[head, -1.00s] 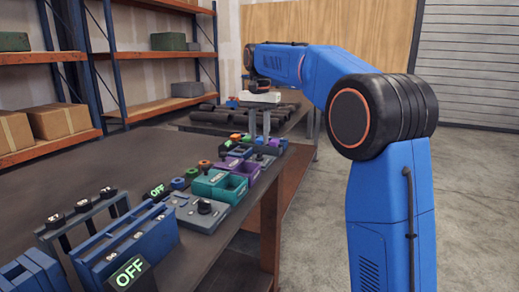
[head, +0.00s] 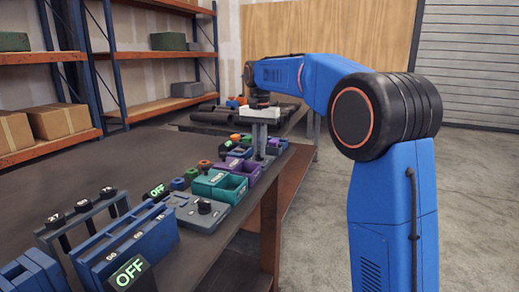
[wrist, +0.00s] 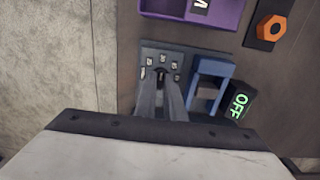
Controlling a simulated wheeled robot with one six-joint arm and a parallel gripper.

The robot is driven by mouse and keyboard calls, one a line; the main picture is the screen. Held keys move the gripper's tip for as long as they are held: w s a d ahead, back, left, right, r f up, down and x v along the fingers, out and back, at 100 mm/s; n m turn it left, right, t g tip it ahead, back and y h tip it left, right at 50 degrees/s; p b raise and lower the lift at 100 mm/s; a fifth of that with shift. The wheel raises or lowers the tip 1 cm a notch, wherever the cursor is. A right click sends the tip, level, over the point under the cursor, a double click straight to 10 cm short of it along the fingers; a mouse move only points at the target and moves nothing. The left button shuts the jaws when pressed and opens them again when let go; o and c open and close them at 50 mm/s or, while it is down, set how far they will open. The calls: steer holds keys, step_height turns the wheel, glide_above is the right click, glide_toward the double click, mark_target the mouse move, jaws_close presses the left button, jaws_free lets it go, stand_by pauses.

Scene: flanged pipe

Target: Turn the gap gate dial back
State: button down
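A grey dial plate (wrist: 150,55) with several small white marks lies below my gripper in the wrist view. A small dark knob (wrist: 160,72) sits in its middle, between the fingertips. My gripper (wrist: 161,84) points down over the plate, its two grey fingers on either side of the knob with a gap between them. I cannot tell whether they touch it. In the head view my gripper (head: 259,153) is low over the far right edge of the bench. A blue gate-like frame (wrist: 209,82) stands right of the plate, next to a green-lit OFF display (wrist: 239,101).
A purple bin (wrist: 212,14) and an orange nut (wrist: 271,27) lie beyond the plate. In the head view, teal bins (head: 218,186), a grey knob panel (head: 190,209) and blue racks (head: 128,243) line the bench's near right side. The bench's left part (head: 100,165) is clear.

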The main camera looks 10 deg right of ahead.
steer(key=shift+n, duration=0.4)
steer(key=n, duration=0.4)
steer(key=shift+n, duration=0.3)
steer(key=n, duration=0.4)
steer(key=shift+n, duration=0.3)
steer(key=c, duration=1.8)
jaws_free()
steer(key=shift+c, duration=0.2)
step_height(320, 180, up, 17)
steer(key=shift+r, duration=0.2)
